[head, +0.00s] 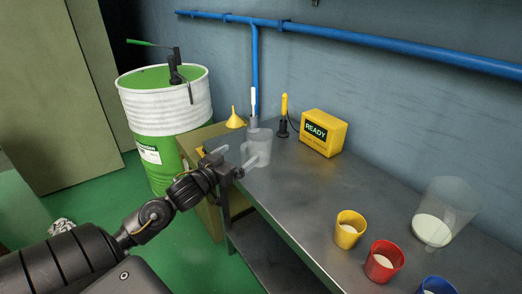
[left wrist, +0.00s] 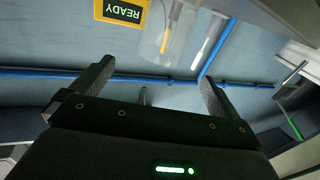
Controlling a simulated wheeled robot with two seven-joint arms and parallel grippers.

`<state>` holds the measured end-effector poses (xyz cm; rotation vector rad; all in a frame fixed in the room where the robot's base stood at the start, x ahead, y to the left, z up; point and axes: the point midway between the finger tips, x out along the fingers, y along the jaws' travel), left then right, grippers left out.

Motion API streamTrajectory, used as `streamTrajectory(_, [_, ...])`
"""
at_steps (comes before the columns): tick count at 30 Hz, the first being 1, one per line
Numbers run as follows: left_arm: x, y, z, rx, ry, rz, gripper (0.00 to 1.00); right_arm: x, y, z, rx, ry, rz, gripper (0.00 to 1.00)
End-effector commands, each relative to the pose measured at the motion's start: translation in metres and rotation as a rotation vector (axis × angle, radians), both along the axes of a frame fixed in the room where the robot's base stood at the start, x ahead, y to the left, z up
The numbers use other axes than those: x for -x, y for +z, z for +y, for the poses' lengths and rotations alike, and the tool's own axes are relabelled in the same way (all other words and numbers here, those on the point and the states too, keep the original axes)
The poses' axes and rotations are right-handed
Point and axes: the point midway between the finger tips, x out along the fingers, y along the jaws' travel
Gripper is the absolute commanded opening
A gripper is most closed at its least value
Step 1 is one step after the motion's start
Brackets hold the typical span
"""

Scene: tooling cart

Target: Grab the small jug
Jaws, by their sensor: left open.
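The small jug (head: 260,146) is clear and translucent and stands upright at the far left end of the metal cart top. My left gripper (head: 234,159) is open at the jug's near left side, with one finger overlapping its lower edge in the head view. I cannot tell whether it touches. In the left wrist view the left gripper (left wrist: 156,82) has its fingers wide apart with nothing held between them. The jug (left wrist: 178,42) shows there beyond the fingers, near the top. My right gripper is not in view.
A larger clear jug (head: 443,220) with white contents stands at the right. Yellow (head: 350,230), red (head: 383,262) and blue (head: 437,286) cups stand nearby. A yellow READY box (head: 323,133), a yellow-tipped tool (head: 284,115) and a funnel (head: 235,119) stand behind. A drum (head: 165,115) is left.

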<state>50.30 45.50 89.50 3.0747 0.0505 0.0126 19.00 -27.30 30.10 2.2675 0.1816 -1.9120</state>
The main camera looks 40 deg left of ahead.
Motion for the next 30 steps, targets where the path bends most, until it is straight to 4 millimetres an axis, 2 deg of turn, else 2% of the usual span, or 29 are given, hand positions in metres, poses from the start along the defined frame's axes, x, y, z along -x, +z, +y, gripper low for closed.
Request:
streamTrajectory(6, [-0.031,0.0,0.002,-0.001,0.002,0.0,1.0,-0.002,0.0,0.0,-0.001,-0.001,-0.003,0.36])
streamTrajectory(16, [-0.045,0.0,0.0,-0.001,-0.001,0.002,1.0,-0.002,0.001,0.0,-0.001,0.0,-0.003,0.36])
streamTrajectory(24, [-0.083,0.002,0.0,0.0,-0.001,0.0,1.0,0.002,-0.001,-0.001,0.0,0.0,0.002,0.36])
streamTrajectory(30, [-0.093,0.001,0.0,-0.001,-0.001,0.001,1.0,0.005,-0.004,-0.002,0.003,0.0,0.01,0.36])
